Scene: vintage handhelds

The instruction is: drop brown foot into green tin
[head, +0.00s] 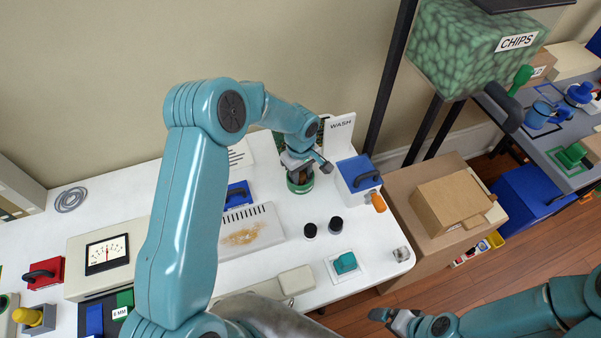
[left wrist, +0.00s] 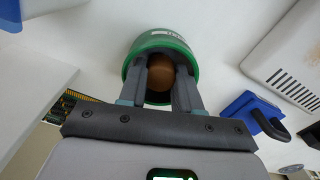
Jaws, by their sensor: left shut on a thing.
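The green tin (head: 301,187) stands on the white bench near the WASH sign. My left gripper (head: 298,170) reaches down over its mouth. In the left wrist view, my left gripper (left wrist: 161,85) is shut on the brown foot (left wrist: 161,73), a rounded brown piece between its fingers. The green tin (left wrist: 133,62) shows around and behind the fingertips there. The foot appears at the tin's mouth; how deep it sits I cannot tell. My right gripper (head: 393,318) is low at the right in the head view, away from the bench; its jaws are unclear.
A pale vented unit (head: 262,222) with a brown stain lies to the left. The WASH sign (head: 339,135) stands behind.

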